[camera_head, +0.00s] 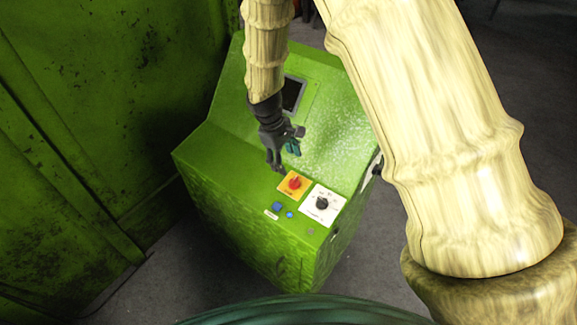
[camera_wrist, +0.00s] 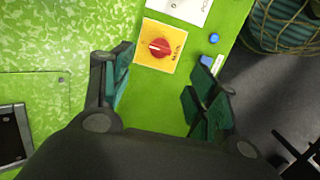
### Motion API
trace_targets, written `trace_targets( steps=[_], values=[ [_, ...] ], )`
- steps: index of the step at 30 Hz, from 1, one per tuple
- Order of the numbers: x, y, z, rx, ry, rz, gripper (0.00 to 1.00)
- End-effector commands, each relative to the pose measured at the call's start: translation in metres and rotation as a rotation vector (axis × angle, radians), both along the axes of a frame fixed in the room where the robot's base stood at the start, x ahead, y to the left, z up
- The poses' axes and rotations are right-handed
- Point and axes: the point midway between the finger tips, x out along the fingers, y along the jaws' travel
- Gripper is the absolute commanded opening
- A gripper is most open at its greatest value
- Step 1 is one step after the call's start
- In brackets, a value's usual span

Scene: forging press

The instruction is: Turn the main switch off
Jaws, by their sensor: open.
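The main switch is a red rotary knob (camera_head: 295,183) on a square yellow-orange plate (camera_head: 287,190), set in the top of the green control console (camera_head: 215,155). In the wrist view the red knob (camera_wrist: 159,48) is ahead of the fingers, near the upper middle, on its yellow plate (camera_wrist: 146,60). My gripper (camera_head: 283,159) is above the console, just behind and left of the switch in the head view. It is open and empty, with a clear gap between the fingers (camera_wrist: 160,88) in the wrist view. It does not touch the knob.
A black rotary knob (camera_head: 322,203) on a white plate sits right of the main switch. Blue buttons (camera_head: 277,206) are in front. A dark screen (camera_head: 292,93) is on the console's sloped back. A large green panel (camera_head: 110,110) stands at left. Grey floor surrounds the console.

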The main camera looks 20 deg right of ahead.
Motion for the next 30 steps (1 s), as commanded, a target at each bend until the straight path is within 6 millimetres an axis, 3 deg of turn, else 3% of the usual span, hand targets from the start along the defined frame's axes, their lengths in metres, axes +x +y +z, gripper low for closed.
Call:
trace_targets(
  steps=[7,25,30],
  values=[
    [0.001,0.004,0.018,0.000,0.000,0.000,0.59],
    [0.001,0.004,0.023,0.000,0.000,0.000,0.59],
    [0.001,0.004,0.046,0.000,0.000,0.000,0.59]
  ],
)
